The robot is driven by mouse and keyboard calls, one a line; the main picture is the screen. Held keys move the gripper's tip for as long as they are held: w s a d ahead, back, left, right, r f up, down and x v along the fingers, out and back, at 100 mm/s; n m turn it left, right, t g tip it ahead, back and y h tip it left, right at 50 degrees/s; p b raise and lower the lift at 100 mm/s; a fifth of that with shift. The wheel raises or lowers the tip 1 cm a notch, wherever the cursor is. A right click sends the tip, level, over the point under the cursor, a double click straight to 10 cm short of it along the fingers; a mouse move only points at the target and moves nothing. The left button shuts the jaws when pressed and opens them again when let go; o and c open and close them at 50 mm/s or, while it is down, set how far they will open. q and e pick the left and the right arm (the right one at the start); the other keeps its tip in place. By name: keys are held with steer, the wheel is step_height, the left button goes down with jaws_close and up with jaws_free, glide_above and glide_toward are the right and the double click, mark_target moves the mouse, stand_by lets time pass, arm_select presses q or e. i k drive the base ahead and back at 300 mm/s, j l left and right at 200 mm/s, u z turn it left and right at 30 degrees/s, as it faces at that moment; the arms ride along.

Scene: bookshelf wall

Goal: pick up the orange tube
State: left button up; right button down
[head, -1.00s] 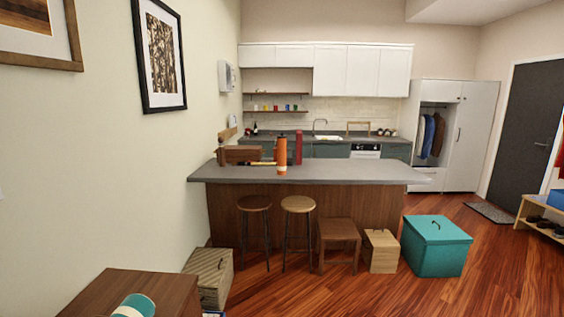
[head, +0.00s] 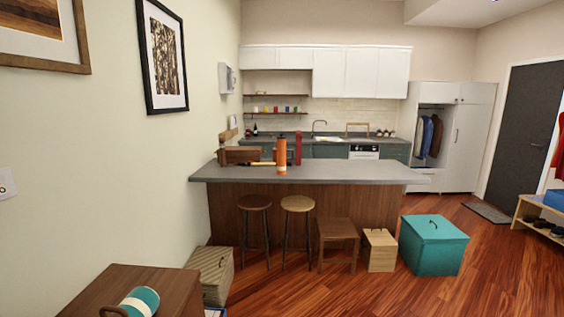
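An orange tube (head: 281,155) with a dark top stands upright on the grey island counter (head: 340,175), near its middle. A red cylinder (head: 298,148) stands just to its right. A wooden box (head: 238,155) is on the counter to its left, and a thin yellowish item (head: 262,164) lies between them. The tube is well ahead of me, across the room. Neither of my grippers shows in the head view.
Two round stools (head: 298,205), a square wooden stool (head: 338,230), a wooden box (head: 380,250) and a teal chest (head: 434,245) stand before the island. A brown cabinet (head: 125,290) bearing a teal-and-white cylinder (head: 140,302) is near left. Open floor lies at centre right.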

mark_target(281, 143)
steer(key=i+l+z, duration=0.2)
steer(key=i, duration=1.5)
steer(key=i+j+z, duration=0.25)
steer(key=i, duration=1.45)
steer(key=l, duration=0.1)
